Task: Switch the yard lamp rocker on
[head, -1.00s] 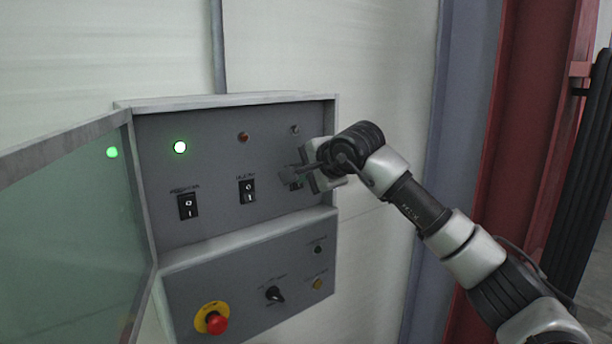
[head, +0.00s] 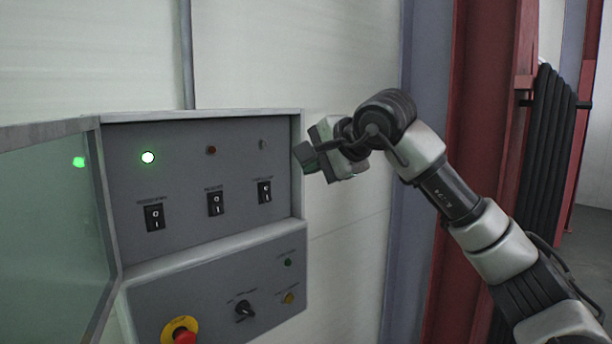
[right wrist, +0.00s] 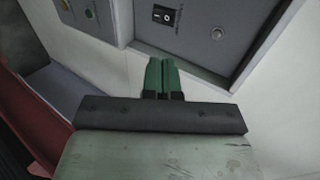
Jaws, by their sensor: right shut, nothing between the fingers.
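The control panel (head: 185,190) has a row of three black rockers: left (head: 154,217), middle (head: 215,203) and right (head: 264,191). Their labels are too blurred to read, so I cannot tell by name which is the yard lamp rocker. The right rocker also shows in the right wrist view (right wrist: 163,15), marked I and O; its set position is unclear. The lamp above it (head: 263,144) is grey and unlit. My right gripper (head: 308,158) is shut and empty, just right of the panel's edge, apart from the rockers. Its green fingers (right wrist: 163,76) are together. My left gripper is not in view.
A green lamp (head: 148,157) glows above the left rocker; the red lamp (head: 211,150) is dark. The lower panel has a red emergency button (head: 184,337), a black selector (head: 244,309) and small buttons. An open glass door (head: 45,220) stands at left. A red column (head: 480,130) rises at right.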

